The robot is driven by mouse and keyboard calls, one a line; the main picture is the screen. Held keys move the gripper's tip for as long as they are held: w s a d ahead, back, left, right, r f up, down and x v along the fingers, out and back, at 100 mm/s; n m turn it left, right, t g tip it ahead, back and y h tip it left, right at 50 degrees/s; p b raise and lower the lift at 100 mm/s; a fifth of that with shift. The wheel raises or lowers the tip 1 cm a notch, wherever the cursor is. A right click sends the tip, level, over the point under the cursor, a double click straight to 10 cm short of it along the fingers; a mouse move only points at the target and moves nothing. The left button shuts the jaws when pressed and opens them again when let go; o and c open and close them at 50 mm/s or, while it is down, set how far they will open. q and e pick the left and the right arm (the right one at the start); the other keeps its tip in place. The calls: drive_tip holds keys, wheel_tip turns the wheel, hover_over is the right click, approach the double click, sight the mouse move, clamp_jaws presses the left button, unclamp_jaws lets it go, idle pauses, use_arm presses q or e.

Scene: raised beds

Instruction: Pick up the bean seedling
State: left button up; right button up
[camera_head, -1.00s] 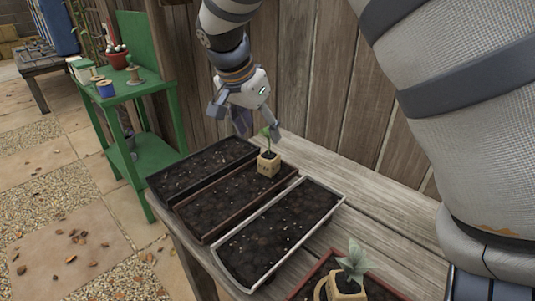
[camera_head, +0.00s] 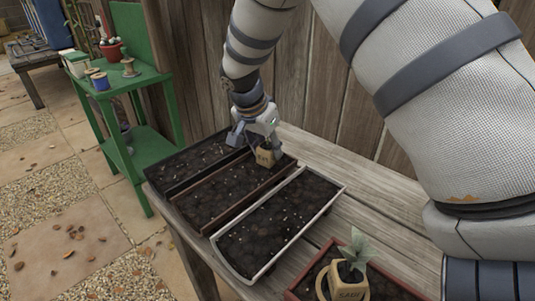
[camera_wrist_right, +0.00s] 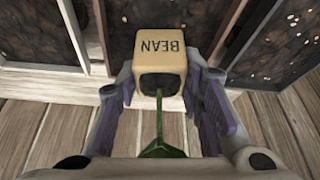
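The bean seedling is a small green plant in a tan cube pot (camera_head: 265,157) marked BEAN, standing at the right end of the brown-rimmed middle planter. In the right wrist view the pot (camera_wrist_right: 160,48) sits upright between my fingertips, its stem and leaf pointing toward the camera. My right gripper (camera_head: 256,144) is down at the pot, its fingers open on either side. The gap on each side looks very small, and contact is not clear. My left gripper is not in view.
A black planter lies behind, and a white-rimmed planter (camera_head: 328,208) in front. A tan SAGE pot (camera_head: 347,281) stands in a red-rimmed planter in the foreground. The wooden wall (camera_head: 300,85) is close behind the table. A green shelf (camera_head: 140,83) stands left.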

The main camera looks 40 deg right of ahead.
drive_tip(key=shift+c, duration=0.8)
